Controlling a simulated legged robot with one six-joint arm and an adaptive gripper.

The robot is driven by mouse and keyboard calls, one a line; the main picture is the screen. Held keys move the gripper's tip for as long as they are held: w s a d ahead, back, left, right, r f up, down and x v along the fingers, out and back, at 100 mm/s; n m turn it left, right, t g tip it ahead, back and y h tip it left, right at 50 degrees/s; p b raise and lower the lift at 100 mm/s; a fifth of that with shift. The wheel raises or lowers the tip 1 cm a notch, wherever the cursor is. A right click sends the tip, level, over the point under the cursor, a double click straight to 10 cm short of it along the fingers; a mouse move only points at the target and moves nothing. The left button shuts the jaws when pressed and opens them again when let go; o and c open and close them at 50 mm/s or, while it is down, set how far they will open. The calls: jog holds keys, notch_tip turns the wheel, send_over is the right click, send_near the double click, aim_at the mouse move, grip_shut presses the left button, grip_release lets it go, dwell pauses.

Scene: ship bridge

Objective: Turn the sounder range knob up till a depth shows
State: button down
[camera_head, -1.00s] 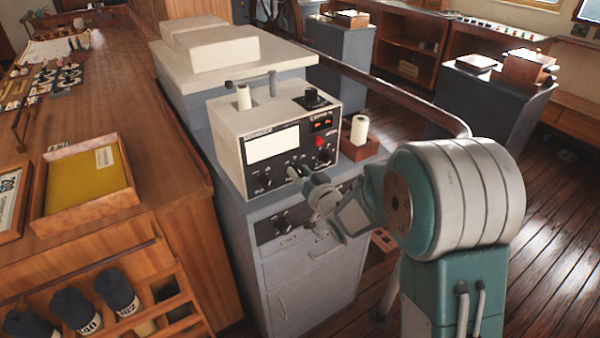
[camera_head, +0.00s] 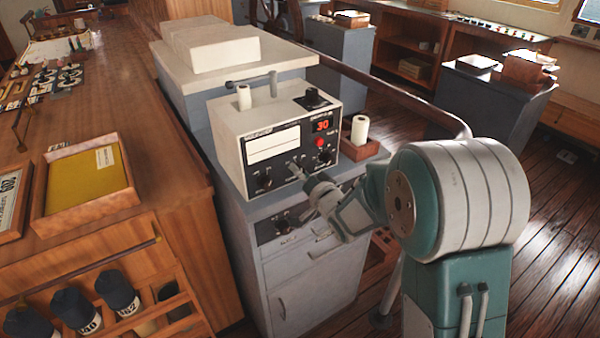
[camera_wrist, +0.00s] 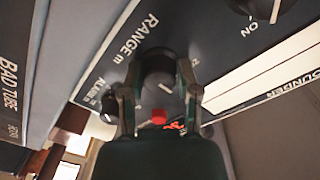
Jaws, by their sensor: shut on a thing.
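The sounder (camera_head: 228,130) is a pale grey box with a black front panel, standing on a grey cabinet. Its display (camera_head: 321,125) shows a red 30. Its white paper window (camera_head: 272,144) has a dark line across it. My gripper (camera_head: 301,174) is at the lower middle of the panel. In the wrist view, the black range knob (camera_wrist: 157,66) is between the two fingers of my gripper (camera_wrist: 158,88), which are shut on it. The label RANGE m is beside the knob. The knob is mostly hidden in the head view.
A red button (camera_head: 320,143) sits right of the gripper, and another knob (camera_head: 263,182) sits left. A wooden box with a paper roll (camera_head: 359,130) stands right of the sounder. A handrail (camera_head: 400,94) runs behind. A wooden counter (camera_head: 150,120) is at left.

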jog(key=shift+w+d, duration=0.1)
jog(key=shift+c, duration=1.6)
grip_release()
jog(key=shift+w, duration=0.1)
jog(key=v, duration=1.2)
